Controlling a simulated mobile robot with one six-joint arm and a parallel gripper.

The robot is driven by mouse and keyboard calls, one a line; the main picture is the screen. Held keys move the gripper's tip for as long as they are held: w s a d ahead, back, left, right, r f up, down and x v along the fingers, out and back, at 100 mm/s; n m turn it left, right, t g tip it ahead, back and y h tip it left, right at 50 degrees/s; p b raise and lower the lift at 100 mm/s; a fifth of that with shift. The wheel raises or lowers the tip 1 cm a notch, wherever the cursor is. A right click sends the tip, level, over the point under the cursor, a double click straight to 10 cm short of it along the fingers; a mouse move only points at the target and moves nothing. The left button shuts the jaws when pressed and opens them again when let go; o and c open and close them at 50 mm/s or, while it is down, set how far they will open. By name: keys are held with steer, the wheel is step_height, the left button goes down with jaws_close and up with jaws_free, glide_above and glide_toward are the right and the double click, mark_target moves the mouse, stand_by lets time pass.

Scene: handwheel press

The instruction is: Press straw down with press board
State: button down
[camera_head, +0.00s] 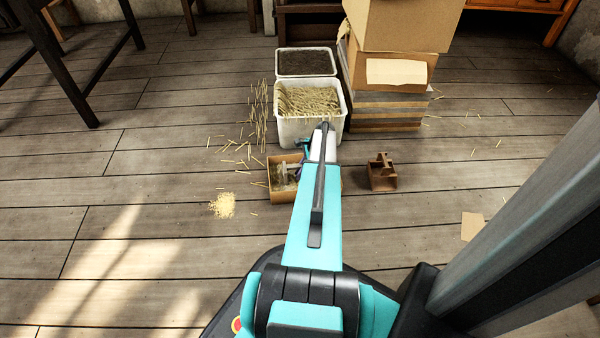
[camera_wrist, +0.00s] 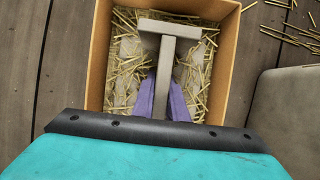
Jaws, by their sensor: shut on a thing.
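The press board (camera_wrist: 168,30) is a pale grey T-shaped piece in the wrist view, with a crossbar at the top and a stem running down between my fingers. My gripper (camera_wrist: 163,78) has purple fingers and is shut on the stem. The board is over an open cardboard box (camera_wrist: 228,60) that holds loose straw (camera_wrist: 125,85). Pale flat patches show among the straw; I cannot tell whether they are board or box floor. In the head view the box (camera_head: 270,192) stands on the floor, partly hidden by my arm. The lower end of the board is hidden.
A white tub of straw (camera_head: 290,128) stands behind the box, with a dark-filled tub (camera_head: 306,50) behind it. Stacked cartons (camera_head: 388,70) stand at the right. A small brown wooden carrier (camera_head: 382,178) sits right of my arm. Loose straw (camera_head: 222,205) lies on the floor.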

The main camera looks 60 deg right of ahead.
steer(key=shift+f, duration=1.25)
stand_by(1.9)
steer(key=shift+r, duration=0.1)
steer(key=shift+r+p, duration=4.5)
steer(key=shift+r, duration=1.25)
